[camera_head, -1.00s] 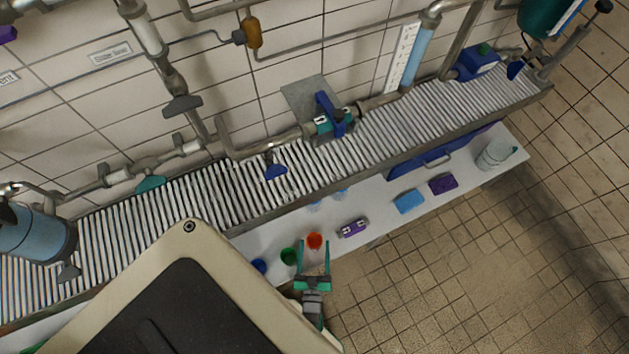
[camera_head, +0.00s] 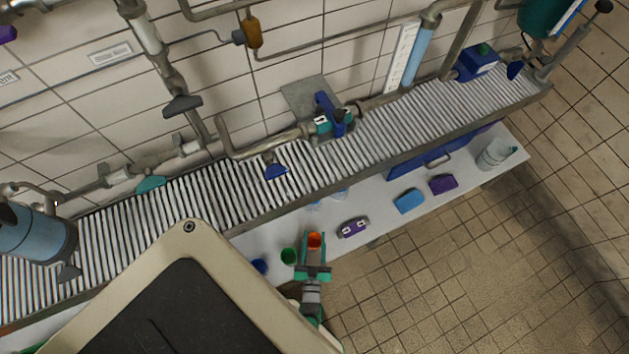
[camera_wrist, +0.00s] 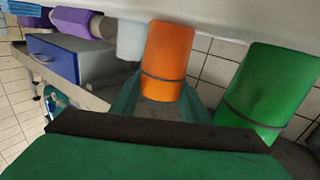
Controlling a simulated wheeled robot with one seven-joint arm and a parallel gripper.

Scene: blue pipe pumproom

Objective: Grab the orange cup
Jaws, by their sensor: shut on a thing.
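The orange cup (camera_head: 315,240) is on the white shelf below the conveyor, near the shelf's front edge. My gripper (camera_head: 314,246) is shut on it, with one finger on each side. In the wrist view the orange cup (camera_wrist: 166,60) is between the two green fingers (camera_wrist: 160,98), which reach its lower part as pictured. Whether the cup touches the shelf is hard to tell.
A green cup (camera_head: 289,256) stands close on the left; it is large in the wrist view (camera_wrist: 268,90). A blue cup (camera_head: 259,266) is further left. A purple object (camera_head: 353,227), a blue block (camera_head: 409,201) and a dark purple block (camera_head: 443,184) lie to the right. The roller conveyor (camera_head: 240,190) runs behind.

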